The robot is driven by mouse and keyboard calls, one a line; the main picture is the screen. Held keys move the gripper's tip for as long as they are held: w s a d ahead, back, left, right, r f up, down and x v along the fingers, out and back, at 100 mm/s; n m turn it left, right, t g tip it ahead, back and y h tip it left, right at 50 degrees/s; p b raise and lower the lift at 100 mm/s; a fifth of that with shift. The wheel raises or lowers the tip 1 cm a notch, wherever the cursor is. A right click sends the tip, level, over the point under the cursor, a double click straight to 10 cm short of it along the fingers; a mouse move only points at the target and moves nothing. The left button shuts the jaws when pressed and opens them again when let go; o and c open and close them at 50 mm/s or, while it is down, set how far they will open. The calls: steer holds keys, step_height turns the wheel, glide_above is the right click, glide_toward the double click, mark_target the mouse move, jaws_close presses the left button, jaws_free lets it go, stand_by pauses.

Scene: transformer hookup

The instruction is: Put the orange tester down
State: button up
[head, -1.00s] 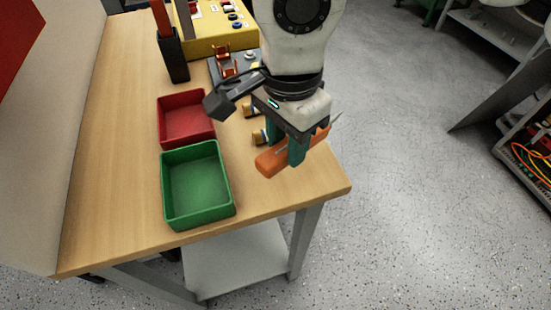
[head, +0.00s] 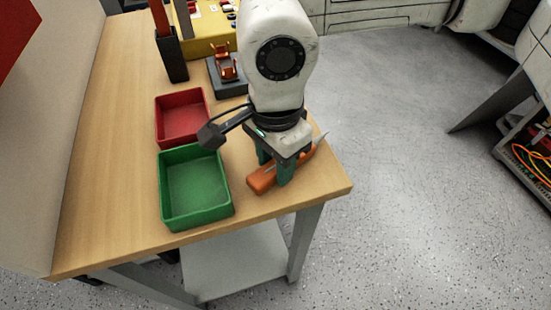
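The orange tester (head: 262,181) is a long orange body with a thin pale tip at its upper right end. It lies slantwise near the front right corner of the wooden bench, at or just above the top; any small gap under it cannot be made out. My gripper (head: 275,171) points down with its teal fingers on either side of the tester and is shut on it. The fingers and wrist hide the tester's middle.
A green tray (head: 197,217) stands left of the tester, with a red tray (head: 182,118) behind it. Farther back are a dark holder (head: 173,60), a grey block with orange parts (head: 228,84) and a yellow unit (head: 207,40). The bench's right edge is close to my gripper.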

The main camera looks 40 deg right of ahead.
steer(key=o, duration=0.4)
steer(key=shift+r, duration=0.15)
